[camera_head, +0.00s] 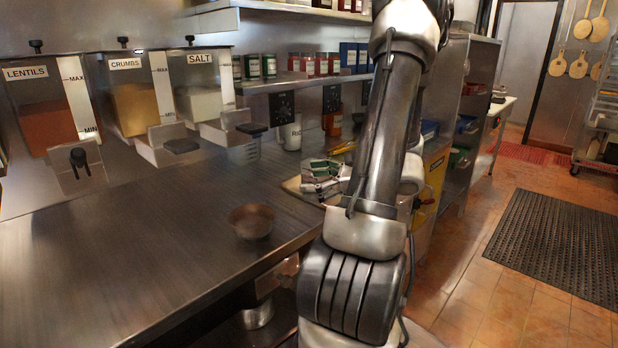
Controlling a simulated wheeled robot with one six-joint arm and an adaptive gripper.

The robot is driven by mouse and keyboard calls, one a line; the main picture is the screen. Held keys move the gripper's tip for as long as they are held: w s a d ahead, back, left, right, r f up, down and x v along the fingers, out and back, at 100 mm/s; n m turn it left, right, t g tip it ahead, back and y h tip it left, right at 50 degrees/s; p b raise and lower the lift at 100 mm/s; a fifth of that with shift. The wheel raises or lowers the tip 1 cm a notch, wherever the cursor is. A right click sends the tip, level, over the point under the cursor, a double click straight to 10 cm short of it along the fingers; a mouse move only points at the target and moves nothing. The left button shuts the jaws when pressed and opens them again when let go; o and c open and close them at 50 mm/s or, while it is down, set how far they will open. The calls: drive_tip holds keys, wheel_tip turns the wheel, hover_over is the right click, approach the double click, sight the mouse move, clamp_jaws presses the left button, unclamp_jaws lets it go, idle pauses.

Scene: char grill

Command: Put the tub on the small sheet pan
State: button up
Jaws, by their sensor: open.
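My gripper (318,177) is open, small in the view, and partly hidden behind my arm. It is over the far right part of the steel counter, above a pale flat board or pan (292,186). I cannot tell whether that flat piece is the small sheet pan. Green and white shapes show close around the fingers; I cannot tell if one is the tub or if the fingers touch it. A small brown round bowl-like container (251,221) stands on the counter near its front edge, apart from my gripper.
Dispensers labelled LENTILS (45,125), CRUMBS (134,108) and SALT (203,90) line the back of the steel counter (120,250). A white canister (290,136) and a red one (332,122) stand behind my gripper. The counter's left and middle are clear.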

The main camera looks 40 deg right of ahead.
drive_tip(key=s+a+r+n+g, duration=0.2)
drive_tip(key=s+a+n+g, duration=0.2)
drive_tip(key=a+n+g, duration=0.35)
drive_tip(key=s+a+r+n+g, duration=0.2)
drive_tip(key=s+a+n+g, duration=0.25)
drive_tip(key=a+n, duration=0.45)
drive_tip(key=s+r+n+t+h, duration=0.2)
drive_tip(key=s+r+n+h, duration=0.2)
drive_tip(key=n, duration=0.7)
wheel_tip(320, 180, up, 2)
drive_tip(key=h, duration=0.4)
drive_tip(key=shift+d+t, duration=0.4)
